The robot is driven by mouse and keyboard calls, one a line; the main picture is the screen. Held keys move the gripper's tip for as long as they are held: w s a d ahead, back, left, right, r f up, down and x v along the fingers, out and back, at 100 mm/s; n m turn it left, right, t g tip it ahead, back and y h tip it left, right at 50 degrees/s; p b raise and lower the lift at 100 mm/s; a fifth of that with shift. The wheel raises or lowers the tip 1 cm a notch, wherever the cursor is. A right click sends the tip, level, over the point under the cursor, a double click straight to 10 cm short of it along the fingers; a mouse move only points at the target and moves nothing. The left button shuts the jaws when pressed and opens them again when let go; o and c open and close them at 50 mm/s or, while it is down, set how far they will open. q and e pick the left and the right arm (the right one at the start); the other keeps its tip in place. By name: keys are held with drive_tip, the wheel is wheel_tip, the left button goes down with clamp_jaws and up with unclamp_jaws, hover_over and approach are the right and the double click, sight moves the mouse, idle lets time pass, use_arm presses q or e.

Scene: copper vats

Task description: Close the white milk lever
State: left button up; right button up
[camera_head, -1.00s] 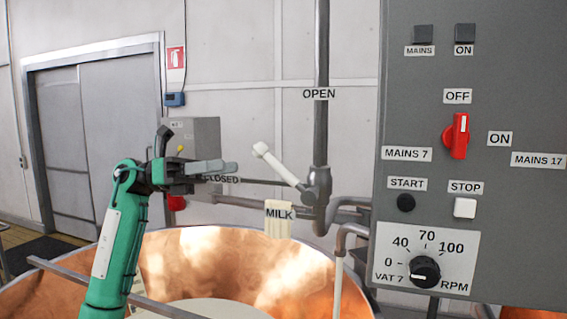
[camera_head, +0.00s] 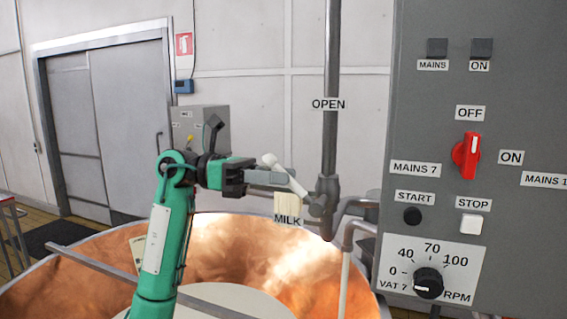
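The white milk lever (camera_head: 286,174) slants up and left from its valve (camera_head: 325,196) on the vertical pipe, with a rounded end at its upper left. The OPEN label (camera_head: 328,104) is on the pipe above the valve, and the MILK tag (camera_head: 287,218) hangs just below the lever. The CLOSED label is hidden behind my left gripper. My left gripper (camera_head: 283,179) reaches in from the left, its grey fingers overlapping the lever in the picture. I cannot tell whether they touch it or how far apart the fingers are. My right gripper is not in view.
A copper vat (camera_head: 225,240) lies below the arm, with a bar (camera_head: 100,268) across its rim. A grey control panel (camera_head: 440,120) with switches and a knob fills the right side. Bent pipes (camera_head: 358,228) stand between vat and panel. Open space lies left of the arm.

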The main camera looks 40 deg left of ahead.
use_arm(q)
drive_tip(key=shift+w+d, duration=0.25)
drive_tip(key=shift+d, duration=0.45)
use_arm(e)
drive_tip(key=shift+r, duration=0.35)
use_arm(q)
clamp_jaws()
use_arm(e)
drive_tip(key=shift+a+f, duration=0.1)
